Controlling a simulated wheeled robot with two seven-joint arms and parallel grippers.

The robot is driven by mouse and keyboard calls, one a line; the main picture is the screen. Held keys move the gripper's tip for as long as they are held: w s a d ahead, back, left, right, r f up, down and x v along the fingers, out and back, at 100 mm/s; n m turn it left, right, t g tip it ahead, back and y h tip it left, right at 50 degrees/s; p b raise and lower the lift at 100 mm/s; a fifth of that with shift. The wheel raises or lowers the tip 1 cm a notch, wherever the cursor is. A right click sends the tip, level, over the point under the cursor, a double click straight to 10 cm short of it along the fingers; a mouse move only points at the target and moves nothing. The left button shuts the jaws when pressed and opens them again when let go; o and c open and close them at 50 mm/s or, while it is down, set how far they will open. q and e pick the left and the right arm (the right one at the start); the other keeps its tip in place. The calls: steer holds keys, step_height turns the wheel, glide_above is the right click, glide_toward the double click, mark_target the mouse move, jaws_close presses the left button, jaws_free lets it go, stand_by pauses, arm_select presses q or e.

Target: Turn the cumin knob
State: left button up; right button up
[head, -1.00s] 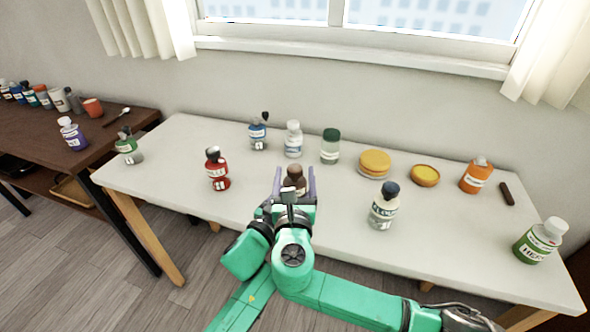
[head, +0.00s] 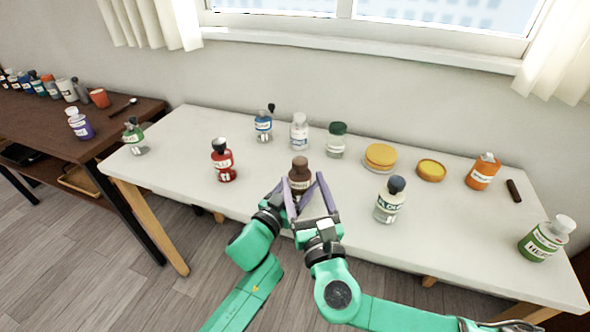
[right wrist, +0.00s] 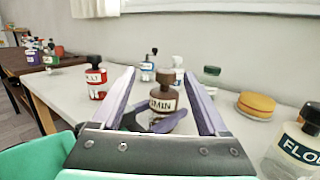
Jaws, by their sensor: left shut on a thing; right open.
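The cumin bottle (head: 299,184) is brown with a dark brown knob-like cap (head: 300,163) and stands upright near the front middle of the white table. It also shows in the right wrist view (right wrist: 163,102), label facing me. My left gripper (right wrist: 152,122) is shut on the bottle's lower body, reaching in from the left; its fingers partly hide the label. My right gripper (head: 305,182) is open in front of the bottle. In the right wrist view its two purple fingers (right wrist: 158,75) point forward, one on each side of the cap, with no visible contact.
A red bottle (head: 223,162) stands to the left and a flour bottle (head: 390,202) to the right. Behind are blue (head: 263,127), white (head: 299,133) and green-capped (head: 336,140) bottles. Yellow round containers (head: 380,157) and an orange bottle (head: 483,172) are farther right.

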mark_target(300, 157)
steer(key=w+d+f+n+g+y, duration=0.2)
steer(key=d+n+g+y, duration=0.2)
steer(key=d+y, duration=0.15)
steer(key=a+x, duration=0.1)
steer(key=x, duration=1.1)
steer(key=shift+s, duration=0.2)
steer(key=shift+a, duration=0.15)
jaws_close()
steer(key=shift+r+h, duration=0.15)
steer(key=shift+h, duration=0.2)
steer(key=m+t+h, duration=0.1)
steer(key=h, duration=0.1)
steer(key=m+t+h, duration=0.1)
steer(key=m+h, duration=0.1)
steer(key=shift+w+d+h, duration=0.15)
steer(key=shift+d+h, duration=0.15)
steer(key=shift+d, duration=0.05)
steer(key=shift+w+d+m+t+h, duration=0.1)
steer(key=shift+d+m+t+h, duration=0.1)
steer(key=shift+m+h, duration=0.55)
steer(key=shift+d+m+t+h, duration=0.2)
steer(key=shift+m+h, duration=0.35)
steer(key=shift+h, duration=0.4)
